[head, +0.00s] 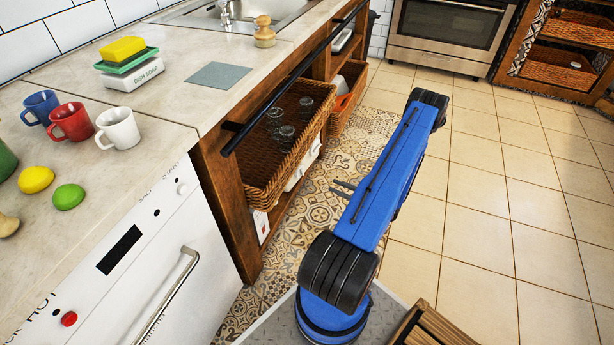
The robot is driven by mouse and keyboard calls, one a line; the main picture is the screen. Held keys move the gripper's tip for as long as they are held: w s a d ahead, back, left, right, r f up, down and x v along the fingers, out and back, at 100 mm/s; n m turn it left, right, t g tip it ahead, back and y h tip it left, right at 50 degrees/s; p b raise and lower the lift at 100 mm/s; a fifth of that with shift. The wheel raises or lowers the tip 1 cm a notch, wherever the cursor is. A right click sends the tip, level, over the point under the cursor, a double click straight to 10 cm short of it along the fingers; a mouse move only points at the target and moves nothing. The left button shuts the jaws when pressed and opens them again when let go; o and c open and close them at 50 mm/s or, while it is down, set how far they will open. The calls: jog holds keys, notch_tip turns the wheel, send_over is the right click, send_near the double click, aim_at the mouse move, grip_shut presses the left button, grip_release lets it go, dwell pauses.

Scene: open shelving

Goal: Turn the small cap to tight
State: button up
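I cannot make out a small cap for certain in the head view. A white round knob (182,188) sits on the white appliance front at the left, near lettering; its marks are too small to read. My gripper (341,188) shows as two thin grey fingers poking out left of my blue arm, with a small gap between them. It is in front of the wooden cabinet, over the patterned floor, apart from the counter and holding nothing visible. The rest of the gripper is hidden behind the arm.
The counter (180,95) holds blue, red (70,122) and white mugs, a lemon, a lime, and a sponge (121,49) on a soap holder. A black rail (290,82) runs along its edge. Glasses stand in a wicker basket (262,170) below. Tiled floor (490,200) is clear at right.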

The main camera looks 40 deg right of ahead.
aim_at(303, 173)
jog(key=x, duration=1.5)
jog(key=shift+w+a, duration=0.1)
jog(key=shift+w, duration=0.1)
jog(key=shift+c, duration=0.4)
grip_shut()
